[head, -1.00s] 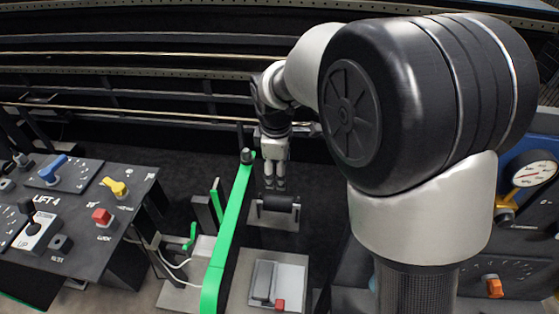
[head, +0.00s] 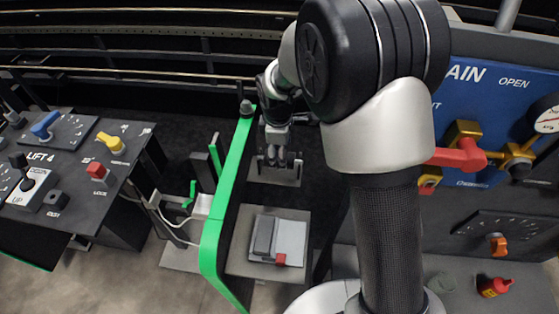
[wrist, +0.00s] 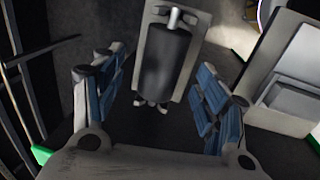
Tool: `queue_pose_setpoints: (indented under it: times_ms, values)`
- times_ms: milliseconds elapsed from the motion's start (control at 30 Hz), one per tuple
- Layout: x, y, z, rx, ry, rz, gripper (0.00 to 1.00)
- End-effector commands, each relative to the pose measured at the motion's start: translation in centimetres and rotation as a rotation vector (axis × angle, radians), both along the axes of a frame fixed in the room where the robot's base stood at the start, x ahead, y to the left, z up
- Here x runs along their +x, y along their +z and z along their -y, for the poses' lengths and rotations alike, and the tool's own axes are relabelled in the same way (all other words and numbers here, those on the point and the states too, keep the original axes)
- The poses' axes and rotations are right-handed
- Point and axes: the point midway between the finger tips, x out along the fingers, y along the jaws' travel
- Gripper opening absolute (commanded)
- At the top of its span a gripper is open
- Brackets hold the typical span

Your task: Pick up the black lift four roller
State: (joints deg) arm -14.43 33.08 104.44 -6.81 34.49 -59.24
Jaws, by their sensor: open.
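The black roller (wrist: 166,62) shows in the wrist view as a dark cylinder with a pale metal end, seated in a light grey bracket (wrist: 199,18). In the head view the bracket (head: 286,178) stands right of the green rail, and my gripper hides most of the roller. My gripper (head: 279,156) is over the bracket. In the wrist view my gripper (wrist: 159,72) is open, its blue-padded fingers spread to the left and right of the roller. Clear gaps show between the pads and the roller, and I cannot tell the exact height difference.
A tall green rail (head: 226,190) stands just left of the bracket. A pale box with a red button (head: 279,259) sits nearer. The LIFT 4 console (head: 75,170) is at left. A blue panel with a red valve handle (head: 459,156) is at right.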

Motion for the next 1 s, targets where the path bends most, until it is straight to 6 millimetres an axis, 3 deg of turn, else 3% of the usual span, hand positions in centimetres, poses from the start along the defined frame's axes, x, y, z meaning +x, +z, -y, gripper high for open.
queue_pose_setpoints:
  times_ms: [100, 200, 433, 1000]
  values:
    - [-0.1, -2.5, -0.1, -0.002, 0.001, -0.003, 0.66]
    - [0.2, -3.5, 0.0, -0.001, 0.001, -0.001, 0.66]
    - [0.3, -3.5, 0.0, 0.000, 0.001, 0.000, 0.66]
    - [0.2, -3.5, 0.0, 0.000, 0.001, -0.001, 0.29]
